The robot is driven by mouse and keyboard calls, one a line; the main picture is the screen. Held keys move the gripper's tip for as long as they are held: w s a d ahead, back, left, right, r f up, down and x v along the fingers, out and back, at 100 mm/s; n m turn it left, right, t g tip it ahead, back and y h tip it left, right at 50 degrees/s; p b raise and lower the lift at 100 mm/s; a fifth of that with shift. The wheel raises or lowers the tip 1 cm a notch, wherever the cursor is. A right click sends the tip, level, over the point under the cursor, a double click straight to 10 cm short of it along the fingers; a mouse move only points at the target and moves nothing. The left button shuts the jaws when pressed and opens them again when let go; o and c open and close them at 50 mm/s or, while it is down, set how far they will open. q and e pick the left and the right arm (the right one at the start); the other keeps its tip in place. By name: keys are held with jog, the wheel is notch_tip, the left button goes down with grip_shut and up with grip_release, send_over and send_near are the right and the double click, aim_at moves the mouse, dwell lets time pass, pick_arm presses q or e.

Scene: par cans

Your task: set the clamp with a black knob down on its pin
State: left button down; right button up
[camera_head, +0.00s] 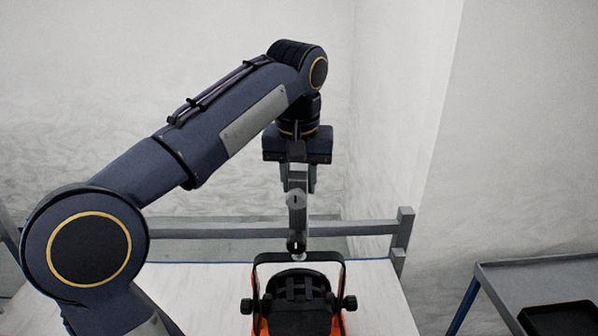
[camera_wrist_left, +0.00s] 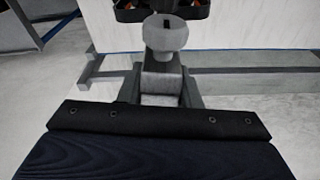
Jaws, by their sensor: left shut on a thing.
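My left gripper (camera_head: 298,186) points straight down and is shut on a grey clamp (camera_head: 298,219). No separate pin is clearly visible. My right gripper is not in view.
The par can is over a pale tabletop (camera_head: 385,305). A grey rail (camera_head: 370,228) with an end post (camera_head: 404,225) runs behind it. Space beside the clamp is clear.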

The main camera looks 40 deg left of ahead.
pick_arm(q)
jog(key=shift+f, duration=1.45)
jog(key=shift+s, duration=0.1)
jog(key=shift+f+b, duration=0.95)
jog(key=shift+f, duration=0.35)
jog(key=shift+c, duration=2)
grip_release()
